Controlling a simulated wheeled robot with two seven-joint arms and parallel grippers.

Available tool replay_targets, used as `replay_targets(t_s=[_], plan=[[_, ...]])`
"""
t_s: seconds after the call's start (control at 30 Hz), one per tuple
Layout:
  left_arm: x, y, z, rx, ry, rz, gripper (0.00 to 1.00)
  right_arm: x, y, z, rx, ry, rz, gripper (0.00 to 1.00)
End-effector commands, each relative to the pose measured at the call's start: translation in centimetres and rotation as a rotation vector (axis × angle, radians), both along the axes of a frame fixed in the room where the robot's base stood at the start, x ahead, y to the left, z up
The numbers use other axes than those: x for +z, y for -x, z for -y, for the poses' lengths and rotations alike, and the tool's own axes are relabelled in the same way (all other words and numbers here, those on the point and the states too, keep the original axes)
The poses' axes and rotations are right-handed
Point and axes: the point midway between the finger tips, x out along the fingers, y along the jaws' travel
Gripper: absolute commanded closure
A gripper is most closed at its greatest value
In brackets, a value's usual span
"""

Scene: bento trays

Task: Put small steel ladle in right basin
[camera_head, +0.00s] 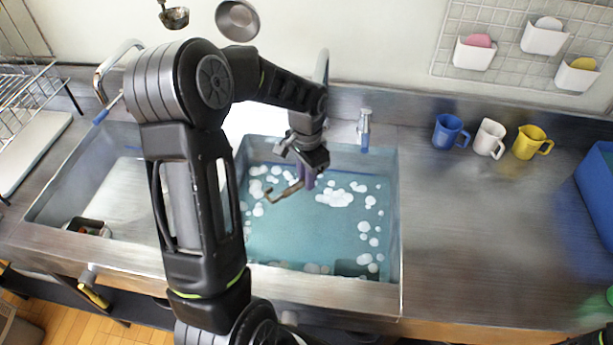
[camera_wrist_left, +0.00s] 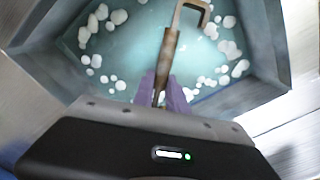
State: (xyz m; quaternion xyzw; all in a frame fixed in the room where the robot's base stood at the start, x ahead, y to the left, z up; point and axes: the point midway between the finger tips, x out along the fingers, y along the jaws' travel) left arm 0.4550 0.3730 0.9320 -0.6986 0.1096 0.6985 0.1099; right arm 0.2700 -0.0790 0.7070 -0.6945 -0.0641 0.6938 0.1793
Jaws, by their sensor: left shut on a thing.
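My left gripper (camera_head: 308,182) is over the right basin (camera_head: 392,215), which holds blue-green water with white foam. Its purple fingers are shut on a slim brown utensil handle (camera_head: 287,191) with a hooked end, reaching left and towards the front. In the left wrist view the handle (camera_wrist_left: 169,52) runs up from between the fingers (camera_wrist_left: 161,92) to a squared hook. No bowl shows on it, so I cannot tell for sure that it is the small steel ladle. A steel ladle (camera_head: 174,17) hangs on the back wall. My right gripper is not in view.
A larger round steel bowl-shaped utensil (camera_head: 237,19) hangs beside that ladle. The left basin (camera_head: 60,190) is partly behind my left arm. A soap dispenser (camera_head: 364,128) stands behind the right basin.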

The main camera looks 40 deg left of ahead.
Motion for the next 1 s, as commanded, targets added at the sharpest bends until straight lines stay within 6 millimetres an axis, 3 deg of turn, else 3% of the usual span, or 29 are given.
replay_targets(t_s=[0.53, 0.97, 1.0], plan=[[-5.4, 0.0, 0.0, 0.001, 0.001, -0.001, 1.0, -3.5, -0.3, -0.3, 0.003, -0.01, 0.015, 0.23], [-5.9, 0.0, 0.0, 0.0, 0.0, 0.0, 1.0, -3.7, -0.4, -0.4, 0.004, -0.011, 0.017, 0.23], [-5.9, 0.0, 0.0, 0.0, 0.0, 0.0, 0.8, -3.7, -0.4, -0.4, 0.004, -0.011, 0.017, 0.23]])
